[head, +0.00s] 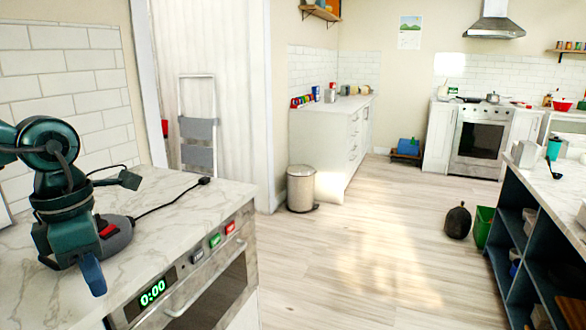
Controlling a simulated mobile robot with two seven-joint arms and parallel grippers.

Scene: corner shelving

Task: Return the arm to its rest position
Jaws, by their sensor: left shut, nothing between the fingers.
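My left arm comes in at the left edge in dark teal and bends downward. Its gripper (91,274) points down over the front part of the marble counter (165,218), with a blue fingertip showing close to the counter's front edge. The gripper is shut with nothing in it. Behind it, partly hidden by it, sits a grey device with a red switch (113,236) and a black cable running to the right. I cannot tell whether the gripper touches the device or the counter. My right gripper is not in view.
An oven (208,290) with a lit display is below the counter. A bin (301,188) and a folded stepladder (198,130) stand beyond. A dark sack (458,220) and green bin (483,226) are near the dark shelving island (510,225). The middle floor is clear.

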